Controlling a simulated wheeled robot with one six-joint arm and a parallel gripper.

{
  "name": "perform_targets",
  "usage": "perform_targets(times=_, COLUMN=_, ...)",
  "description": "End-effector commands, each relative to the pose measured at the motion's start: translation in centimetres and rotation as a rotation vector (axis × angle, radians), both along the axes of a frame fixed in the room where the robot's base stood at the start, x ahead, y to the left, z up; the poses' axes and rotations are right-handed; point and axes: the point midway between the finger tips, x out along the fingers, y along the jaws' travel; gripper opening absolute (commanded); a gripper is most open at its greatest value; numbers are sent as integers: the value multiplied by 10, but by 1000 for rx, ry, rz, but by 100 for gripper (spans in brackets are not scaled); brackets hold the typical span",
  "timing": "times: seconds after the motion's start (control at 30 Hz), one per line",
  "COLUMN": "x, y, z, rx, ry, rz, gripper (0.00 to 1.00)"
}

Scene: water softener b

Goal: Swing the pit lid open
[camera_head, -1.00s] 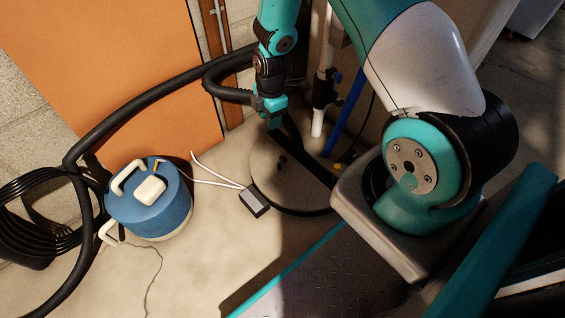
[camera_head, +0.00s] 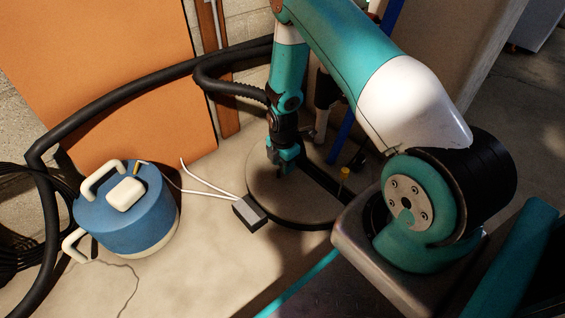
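The pit lid (camera_head: 278,206) is a round grey-beige disc with a dark rim, lying flat on the floor at the middle of the view. My gripper (camera_head: 284,172) points down over the left-back part of the lid, low and close to its surface. The small dark handle on the lid is hidden behind or between the fingers. I cannot tell whether the fingers touch it or have closed on it. A dark slot or strip crosses the right part of the lid side.
A blue pump (camera_head: 130,216) with cream handles stands at left. A small grey box (camera_head: 249,212) with white cables sits at the lid's left edge. A black hose (camera_head: 120,108) arcs behind. A blue pipe (camera_head: 347,135) and a yellow-topped piece (camera_head: 345,172) are at the lid's right.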

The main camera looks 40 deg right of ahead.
Motion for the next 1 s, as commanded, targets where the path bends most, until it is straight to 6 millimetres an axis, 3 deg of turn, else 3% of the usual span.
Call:
perform_targets(times=0.03, x=0, y=0, z=0, rx=0, ry=-1, rz=0, gripper=33)
perform_targets(times=0.13, x=0, y=0, z=2, rx=0, ry=0, rz=0, gripper=10)
perform_targets(times=0.47, x=0, y=1, z=6, rx=-1, ry=0, rz=-1, gripper=10)
perform_targets(times=1.0, x=-1, y=23, z=39, rx=2, ry=1, rz=1, gripper=10)
